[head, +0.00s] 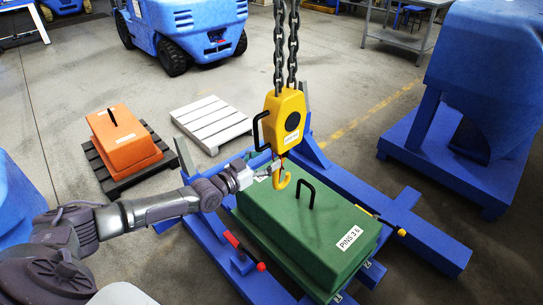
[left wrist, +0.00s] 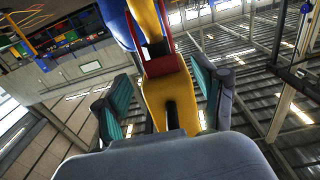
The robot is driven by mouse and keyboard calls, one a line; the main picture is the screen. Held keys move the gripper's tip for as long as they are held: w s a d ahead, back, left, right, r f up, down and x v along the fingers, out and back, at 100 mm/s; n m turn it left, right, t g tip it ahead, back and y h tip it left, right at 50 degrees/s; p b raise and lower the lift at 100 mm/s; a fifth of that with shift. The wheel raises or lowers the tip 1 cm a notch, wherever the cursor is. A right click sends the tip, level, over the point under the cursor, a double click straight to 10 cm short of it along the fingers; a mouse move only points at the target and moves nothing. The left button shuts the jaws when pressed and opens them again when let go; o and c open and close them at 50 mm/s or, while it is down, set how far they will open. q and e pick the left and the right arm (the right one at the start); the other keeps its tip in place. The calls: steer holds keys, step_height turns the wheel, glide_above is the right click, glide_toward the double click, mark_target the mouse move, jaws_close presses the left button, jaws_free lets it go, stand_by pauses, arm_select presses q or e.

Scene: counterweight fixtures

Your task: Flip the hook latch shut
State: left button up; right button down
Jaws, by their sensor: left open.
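The yellow hook block (head: 284,120) hangs from chains, with its yellow hook (head: 284,181) pointing down above the green counterweight (head: 300,222). My left gripper (head: 272,170) is open beside the hook, at its left in the head view. In the left wrist view, the yellow hook (left wrist: 158,98) shows between my spread teal-padded fingers (left wrist: 163,97), with a gap on each side. A red piece (left wrist: 165,66) crosses the yellow metal there and looks like the latch. The latch is too small and partly hidden to tell its angle in the head view. My right gripper is out of view.
The green counterweight has a black handle (head: 305,193) under the hook and sits in a blue frame (head: 432,240). A black side handle (head: 258,130) sticks out of the hook block. An orange weight (head: 124,139) and white pallet (head: 213,121) stand behind left.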

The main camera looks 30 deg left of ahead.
arm_select(q)
steer(key=shift+x, duration=1.2)
steer(key=c, duration=0.7)
jaws_close()
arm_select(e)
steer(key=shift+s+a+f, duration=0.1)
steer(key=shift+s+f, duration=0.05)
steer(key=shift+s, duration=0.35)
